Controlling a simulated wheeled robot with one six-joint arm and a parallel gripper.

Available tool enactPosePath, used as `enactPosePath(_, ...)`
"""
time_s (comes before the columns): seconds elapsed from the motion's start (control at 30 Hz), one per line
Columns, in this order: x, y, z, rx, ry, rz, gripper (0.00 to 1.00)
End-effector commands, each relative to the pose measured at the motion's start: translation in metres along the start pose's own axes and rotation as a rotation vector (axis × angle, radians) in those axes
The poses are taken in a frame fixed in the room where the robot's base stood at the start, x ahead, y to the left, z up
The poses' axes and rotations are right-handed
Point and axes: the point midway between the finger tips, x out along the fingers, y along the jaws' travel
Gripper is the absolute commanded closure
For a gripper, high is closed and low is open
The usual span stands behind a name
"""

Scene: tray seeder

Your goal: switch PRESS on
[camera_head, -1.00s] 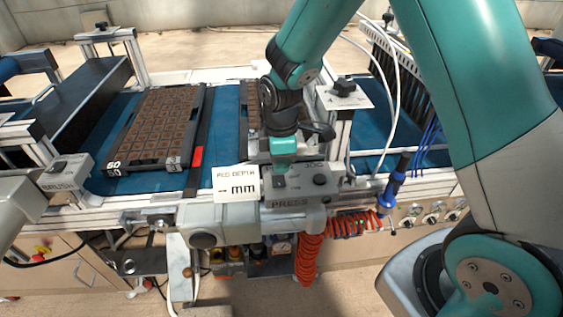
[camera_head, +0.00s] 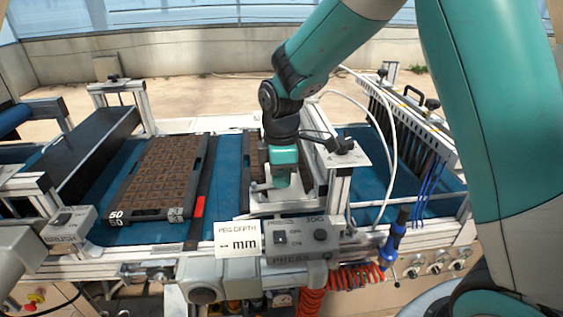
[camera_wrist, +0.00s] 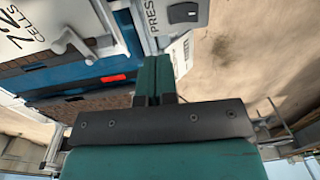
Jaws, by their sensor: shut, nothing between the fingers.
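The PRESS switch (camera_head: 280,238) is a small dark rocker on the grey control box (camera_head: 300,240) at the front of the seeder, left of a round JOG knob (camera_head: 320,235). Its on or off position is too small to tell. In the wrist view the switch (camera_wrist: 183,12) is at the top, beside the word PRESS. My gripper (camera_head: 282,184) is shut and empty, pointing down. In the head view it appears above and behind the switch, apart from it. In the wrist view its teal fingers (camera_wrist: 157,62) are together, below the switch in the picture.
A dark cell tray (camera_head: 160,175) lies on the blue belt to the left. A PEG DEPTH sign (camera_head: 238,238) stands just left of the switch. The BRUSH box (camera_head: 67,222) is at far left. White hoses and a blue-handled tool (camera_head: 393,240) are at right.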

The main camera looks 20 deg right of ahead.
Motion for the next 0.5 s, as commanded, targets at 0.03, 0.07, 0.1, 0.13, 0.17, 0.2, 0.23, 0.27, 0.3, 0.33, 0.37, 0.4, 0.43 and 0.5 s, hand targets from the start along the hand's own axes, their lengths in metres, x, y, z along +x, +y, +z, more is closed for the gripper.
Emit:
enactPosePath(0.03,-0.008,0.002,0.0,0.0,0.002,0.004,1.0)
enactPosePath(0.07,-0.013,0.003,0.0,0.0,0.002,0.005,1.0)
enactPosePath(0.1,-0.019,0.004,0.0,0.0,0.001,0.002,1.0)
enactPosePath(0.13,-0.022,0.004,0.0,0.0,0.001,0.002,1.0)
enactPosePath(0.17,-0.026,0.005,0.0,0.0,0.001,0.002,1.0)
enactPosePath(0.2,-0.03,0.005,0.0,0.0,0.001,0.002,1.0)
enactPosePath(0.23,-0.032,0.005,0.0,0.0,0.001,0.002,1.0)
enactPosePath(0.27,-0.033,0.005,0.0,0.0,0.0,0.001,1.0)
enactPosePath(0.3,-0.035,0.005,0.0,0.0,0.0,0.0,1.0)
enactPosePath(0.33,-0.036,0.006,0.0,0.0,0.0,-0.001,1.0)
enactPosePath(0.37,-0.036,0.006,0.0,0.0,0.0,-0.001,1.0)
enactPosePath(0.4,-0.037,0.006,0.0,0.0,-0.001,-0.001,1.0)
enactPosePath(0.43,-0.037,0.006,0.0,0.0,-0.001,-0.001,1.0)
enactPosePath(0.5,-0.037,0.006,0.0,0.0,-0.001,-0.001,1.0)
